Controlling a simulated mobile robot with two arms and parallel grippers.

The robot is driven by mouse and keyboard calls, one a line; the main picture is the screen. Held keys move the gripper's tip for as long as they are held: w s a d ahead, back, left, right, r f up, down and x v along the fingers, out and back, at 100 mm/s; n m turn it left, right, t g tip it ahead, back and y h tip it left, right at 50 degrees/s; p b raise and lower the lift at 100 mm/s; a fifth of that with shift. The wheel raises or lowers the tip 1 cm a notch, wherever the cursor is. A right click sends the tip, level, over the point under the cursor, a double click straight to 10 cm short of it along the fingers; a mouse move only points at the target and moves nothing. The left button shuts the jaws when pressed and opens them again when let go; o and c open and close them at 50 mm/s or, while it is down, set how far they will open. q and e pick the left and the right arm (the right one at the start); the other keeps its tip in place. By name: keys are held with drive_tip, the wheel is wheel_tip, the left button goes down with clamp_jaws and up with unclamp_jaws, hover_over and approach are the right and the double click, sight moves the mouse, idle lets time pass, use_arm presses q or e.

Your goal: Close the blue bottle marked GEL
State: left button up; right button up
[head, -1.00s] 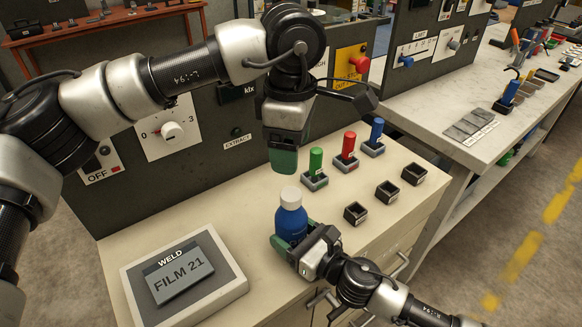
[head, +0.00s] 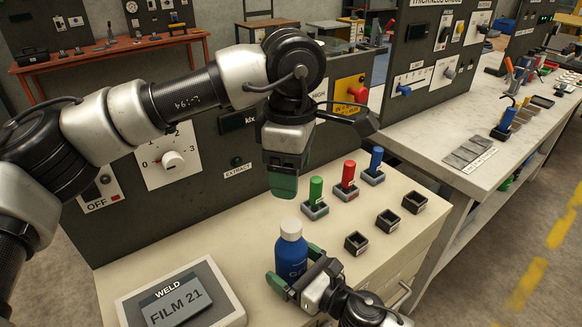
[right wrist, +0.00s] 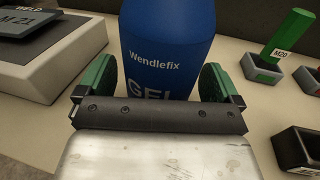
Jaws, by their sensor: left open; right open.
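The blue bottle (head: 291,258) stands upright on the cream bench, with a white cap (head: 291,228) on its top. I cannot tell whether the cap is tight. In the right wrist view the bottle (right wrist: 165,45) reads "Wendlefix" and part of "GEL"; its top is out of that picture. My right gripper (head: 296,266) is open low at the bottle, with one green finger at each side and gaps showing in the right wrist view. My left gripper (head: 284,190) hangs above the cap, pointing down, open and empty, apart from it.
A WELD panel reading FILM 21 (head: 182,303) lies left of the bottle. Green (head: 316,190), red (head: 348,175) and blue (head: 376,160) pegs stand in holders behind right. Empty dark square holders (head: 387,221) sit right. A grey control panel (head: 215,165) rises behind.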

drive_tip(key=b+v, duration=0.1)
drive_tip(key=v, duration=0.8)
drive_tip(key=shift+s+f+b, duration=0.1)
drive_tip(key=shift+f+b, duration=0.05)
drive_tip(key=shift+b, duration=0.25)
use_arm(q)
wheel_tip(320, 180, down, 2)
drive_tip(key=shift+f, duration=0.1)
use_arm(e)
drive_tip(key=shift+s+d, duration=0.4)
drive_tip(key=shift+d, duration=0.1)
